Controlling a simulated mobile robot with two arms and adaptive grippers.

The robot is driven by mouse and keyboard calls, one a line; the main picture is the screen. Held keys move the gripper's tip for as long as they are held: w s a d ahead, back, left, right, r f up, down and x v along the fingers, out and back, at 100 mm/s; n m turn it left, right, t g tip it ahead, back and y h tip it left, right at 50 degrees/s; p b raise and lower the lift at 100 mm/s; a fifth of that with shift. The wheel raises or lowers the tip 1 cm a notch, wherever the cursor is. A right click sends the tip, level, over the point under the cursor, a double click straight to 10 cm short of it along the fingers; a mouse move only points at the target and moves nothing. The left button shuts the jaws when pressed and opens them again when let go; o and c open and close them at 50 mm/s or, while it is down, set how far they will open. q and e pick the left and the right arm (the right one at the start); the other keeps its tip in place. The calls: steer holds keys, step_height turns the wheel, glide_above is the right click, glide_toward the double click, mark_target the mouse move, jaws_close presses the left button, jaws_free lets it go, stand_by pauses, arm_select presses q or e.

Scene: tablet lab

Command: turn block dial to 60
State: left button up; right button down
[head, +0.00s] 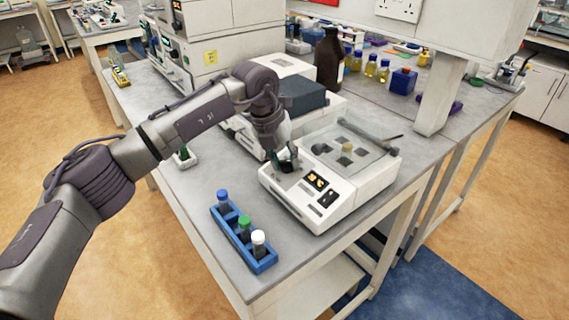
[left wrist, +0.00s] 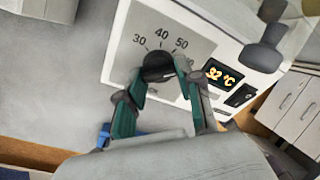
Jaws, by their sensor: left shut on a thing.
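The block heater (head: 335,170) is a white unit on the bench, with a clear lid over its block in the head view. Its front panel has a dark round dial (left wrist: 158,66), marked 30, 40 and 50 in the left wrist view; further marks are partly hidden by a finger. The lit display (left wrist: 222,76) seems to read 32 °C. My left gripper (head: 284,161) reaches down onto the panel. In the left wrist view its green-sided fingers (left wrist: 160,82) are shut on the dial, one on each side. The dial's pointer is not clear. My right gripper is not in view.
A blue rack (head: 262,264) with blue, green and white capped bottles stands at the bench's front left. A brown bottle (head: 329,60) and several small yellow bottles stand behind the heater. Bare bench lies between rack and heater.

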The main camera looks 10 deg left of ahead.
arm_select(q)
steer(key=shift+m+b, duration=0.4)
steer(key=shift+m, duration=0.7)
steer(key=o, duration=1.2)
steer(key=shift+c, duration=0.2)
steer(key=v, duration=1.2)
steer(key=shift+d, duration=0.1)
